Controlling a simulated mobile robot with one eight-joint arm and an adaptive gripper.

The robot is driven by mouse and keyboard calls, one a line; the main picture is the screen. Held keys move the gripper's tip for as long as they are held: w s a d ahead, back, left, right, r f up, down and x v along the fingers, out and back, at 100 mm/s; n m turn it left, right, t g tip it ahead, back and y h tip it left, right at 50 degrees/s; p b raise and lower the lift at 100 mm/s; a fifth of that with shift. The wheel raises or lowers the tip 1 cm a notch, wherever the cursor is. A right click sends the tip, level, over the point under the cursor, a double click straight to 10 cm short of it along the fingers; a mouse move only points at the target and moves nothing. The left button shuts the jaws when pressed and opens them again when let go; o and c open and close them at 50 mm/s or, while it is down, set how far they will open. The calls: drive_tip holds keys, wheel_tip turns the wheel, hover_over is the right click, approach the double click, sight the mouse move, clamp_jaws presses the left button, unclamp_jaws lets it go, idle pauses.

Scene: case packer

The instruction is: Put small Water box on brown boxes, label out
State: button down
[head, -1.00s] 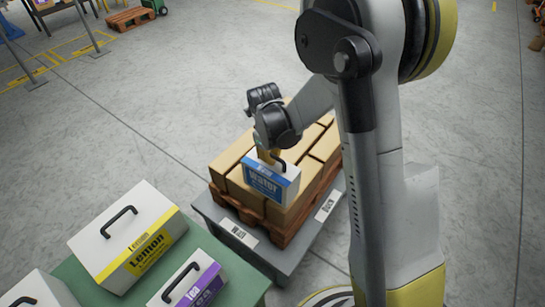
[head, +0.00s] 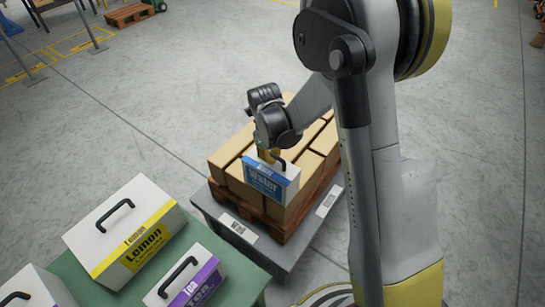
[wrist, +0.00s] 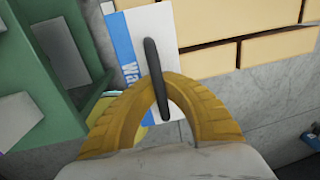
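The small Water box (head: 271,180), white with a blue label, is at the near front of the brown boxes (head: 226,156), its label facing my head camera. My gripper (head: 268,155) is at its black handle. In the wrist view, the yellow fingers (wrist: 160,80) close around the handle (wrist: 155,75), and the box's white top (wrist: 150,35) shows beyond them, with the blue label at its left. The brown boxes lie to its right (wrist: 225,20). I cannot tell whether the box rests on them or hangs just above.
The brown boxes sit on a wooden pallet (head: 292,224) on a grey stand (head: 280,258) with label plates. A green table (head: 235,275) at lower left holds a Lemon box (head: 120,230) and a Tea box (head: 185,280). Grey floor (head: 200,80) is open behind.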

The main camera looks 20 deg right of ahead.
drive_tip(key=shift+f, duration=0.25)
drive_tip(key=c, duration=1.5)
unclamp_jaws()
drive_tip(key=shift+c, duration=0.2)
